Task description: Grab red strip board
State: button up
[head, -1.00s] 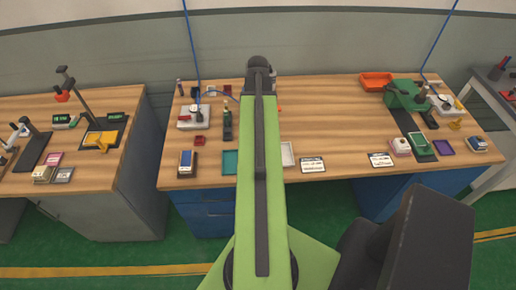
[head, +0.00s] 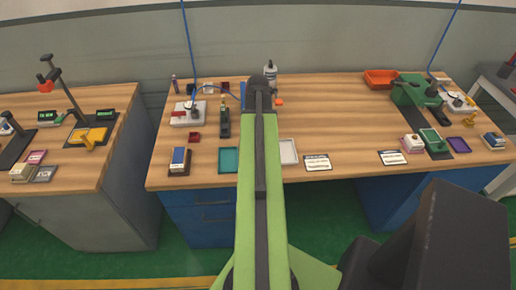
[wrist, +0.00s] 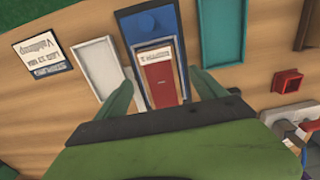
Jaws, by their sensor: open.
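The red strip board (wrist: 159,80) shows in the wrist view. It has a white label at its upper end and sits in a dark-framed blue holder (wrist: 136,50). My gripper (wrist: 164,79) is open, with one green finger on each side of the holder's lower part and nothing held. I cannot tell how far above the board the fingers are. In the head view my arm hides the board and the gripper.
A white tray (wrist: 88,68) lies left of the holder and a teal tray (wrist: 221,32) right of it. A small red square box (wrist: 287,82) is further right. A label card (head: 318,162) lies on the wooden bench (head: 340,110), whose middle right is clear.

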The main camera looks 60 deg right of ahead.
notch_tip(320, 180, down, 3)
jog(key=shift+f+b, duration=0.15)
jog(key=shift+b, duration=0.8)
jog(key=shift+r, duration=0.2)
jog(key=shift+c, duration=0.4)
jog(key=c, duration=1.5)
